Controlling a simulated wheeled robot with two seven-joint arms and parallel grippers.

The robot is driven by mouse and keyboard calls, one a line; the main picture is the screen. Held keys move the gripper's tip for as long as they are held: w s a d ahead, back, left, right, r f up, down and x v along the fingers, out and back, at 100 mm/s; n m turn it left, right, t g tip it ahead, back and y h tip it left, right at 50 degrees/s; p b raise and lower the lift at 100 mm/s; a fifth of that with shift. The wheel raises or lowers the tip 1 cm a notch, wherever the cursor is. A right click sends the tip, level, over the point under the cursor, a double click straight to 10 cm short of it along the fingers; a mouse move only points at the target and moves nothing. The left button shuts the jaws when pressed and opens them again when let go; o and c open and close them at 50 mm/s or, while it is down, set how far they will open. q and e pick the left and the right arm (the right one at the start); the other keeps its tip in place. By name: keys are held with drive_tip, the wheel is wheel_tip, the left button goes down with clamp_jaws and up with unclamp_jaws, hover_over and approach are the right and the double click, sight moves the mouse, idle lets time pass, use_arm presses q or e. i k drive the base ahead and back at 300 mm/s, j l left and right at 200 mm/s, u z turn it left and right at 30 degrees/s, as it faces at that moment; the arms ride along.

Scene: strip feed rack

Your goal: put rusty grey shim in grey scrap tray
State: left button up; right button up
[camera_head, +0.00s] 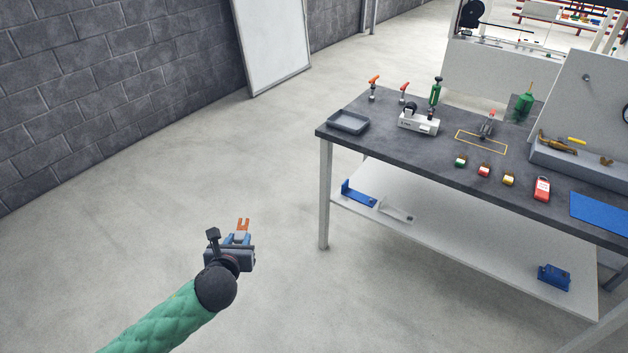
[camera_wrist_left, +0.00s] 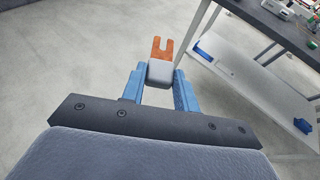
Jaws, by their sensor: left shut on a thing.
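My left gripper (camera_head: 238,238) is in the air over the floor, to the left of the workbench. It is shut on the rusty grey shim (camera_head: 243,225), a small slotted piece with orange-brown prongs. In the left wrist view the shim (camera_wrist_left: 160,62) shows a grey block end between the blue fingers (camera_wrist_left: 160,86) and a forked rusty end pointing away. The grey scrap tray (camera_head: 348,123) lies at the left corner of the workbench top, apart from the gripper, and looks empty. My right gripper does not show.
The dark workbench top (camera_head: 387,148) carries a white device (camera_head: 418,122), red-handled clamps, a green bottle and several small coloured items. A white lower shelf (camera_head: 450,245) holds blue brackets. The table leg (camera_head: 324,195) stands right of my gripper. The floor around the gripper is clear.

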sight(348, 124)
drive_tip(key=i+l+z, duration=0.2)
drive_tip(key=i+z, duration=0.3)
drive_tip(key=i, duration=0.35)
drive_tip(key=i+j+z, duration=0.15)
drive_tip(key=i+z, duration=0.3)
drive_tip(key=i, duration=0.4)
